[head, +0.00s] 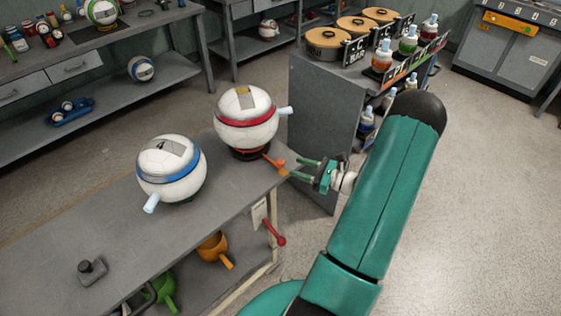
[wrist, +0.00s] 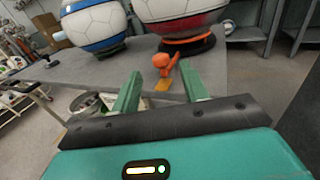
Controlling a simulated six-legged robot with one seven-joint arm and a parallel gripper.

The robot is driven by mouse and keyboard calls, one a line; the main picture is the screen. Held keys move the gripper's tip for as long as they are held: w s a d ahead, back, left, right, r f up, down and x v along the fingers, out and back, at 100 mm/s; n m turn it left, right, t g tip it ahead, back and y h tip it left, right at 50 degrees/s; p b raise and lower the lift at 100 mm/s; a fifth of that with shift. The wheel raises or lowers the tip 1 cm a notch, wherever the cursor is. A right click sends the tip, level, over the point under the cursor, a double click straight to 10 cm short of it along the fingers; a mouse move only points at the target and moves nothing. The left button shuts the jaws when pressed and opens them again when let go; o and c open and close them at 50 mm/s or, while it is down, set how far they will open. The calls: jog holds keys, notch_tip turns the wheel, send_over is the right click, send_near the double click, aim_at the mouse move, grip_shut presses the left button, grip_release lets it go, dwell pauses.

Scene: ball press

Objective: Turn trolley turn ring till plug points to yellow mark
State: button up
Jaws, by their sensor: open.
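A white ball with a red band (head: 247,133) sits on a dark turn ring (head: 249,153) at the trolley's (head: 100,221) far right corner. Its pale blue plug (head: 286,111) points right. An orange handle (head: 272,162) sticks out from the ring; its knob also shows in the wrist view (wrist: 160,61). A yellow-orange mark (wrist: 162,85) lies on the top near the edge, just below the handle in the wrist view. My gripper (head: 296,170) is open and empty at that edge, its fingers pointing at the handle, apart from it. The plug is out of the wrist view.
A blue-banded ball (head: 170,170) stands left of the red one, its plug toward the front. Below the top are a red lever (head: 275,236) and orange (head: 213,249) and green (head: 160,289) parts. A grey rack with bottles (head: 327,112) stands close behind my gripper. Floor at right is clear.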

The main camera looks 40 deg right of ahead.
aim_at(280, 161)
jog(key=x, duration=0.7)
jog(key=shift+w, duration=0.2)
grip_shut()
